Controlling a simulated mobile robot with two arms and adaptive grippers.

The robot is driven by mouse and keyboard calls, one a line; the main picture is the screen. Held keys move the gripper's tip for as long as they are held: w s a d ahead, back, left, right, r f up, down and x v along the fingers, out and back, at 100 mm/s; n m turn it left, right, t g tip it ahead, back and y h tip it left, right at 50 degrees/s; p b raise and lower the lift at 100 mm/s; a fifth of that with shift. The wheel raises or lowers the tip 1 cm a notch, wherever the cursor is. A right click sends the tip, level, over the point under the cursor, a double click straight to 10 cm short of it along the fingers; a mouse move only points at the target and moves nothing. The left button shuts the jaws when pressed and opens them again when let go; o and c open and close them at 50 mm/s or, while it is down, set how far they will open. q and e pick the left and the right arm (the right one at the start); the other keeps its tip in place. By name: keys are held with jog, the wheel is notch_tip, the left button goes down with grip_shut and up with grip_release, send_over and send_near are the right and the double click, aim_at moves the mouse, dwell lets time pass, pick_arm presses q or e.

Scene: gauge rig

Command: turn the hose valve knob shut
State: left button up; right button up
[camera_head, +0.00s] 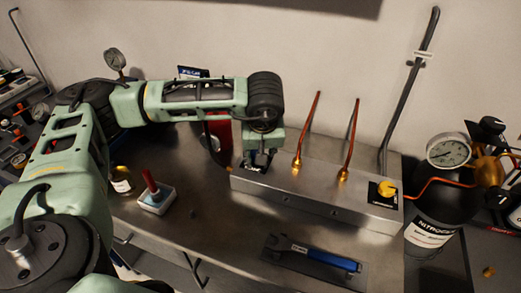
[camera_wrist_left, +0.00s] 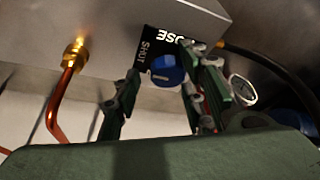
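The hose valve knob (camera_wrist_left: 167,70) is a round blue knob on a black plate lettered "HOSE" and "SHUT", on the face of the metal manifold block (camera_wrist_left: 120,25). In the wrist view the knob sits between the fingers of my left gripper (camera_wrist_left: 163,80), which are apart with gaps seen on both sides. In the head view my left gripper (camera_head: 262,160) points down over the left end of the metal block (camera_head: 310,192) and hides the knob. Which way the knob points is hard to tell. My right gripper is not in view.
A yellow knob (camera_head: 387,189) sits at the block's right end, by a black nitrogen bottle (camera_head: 432,225) with a gauge (camera_head: 448,151). Two copper pipes (camera_head: 352,138) rise from the block.

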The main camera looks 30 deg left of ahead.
pick_arm(q)
jog(key=v, duration=1.2)
jog(key=shift+w+f, duration=0.1)
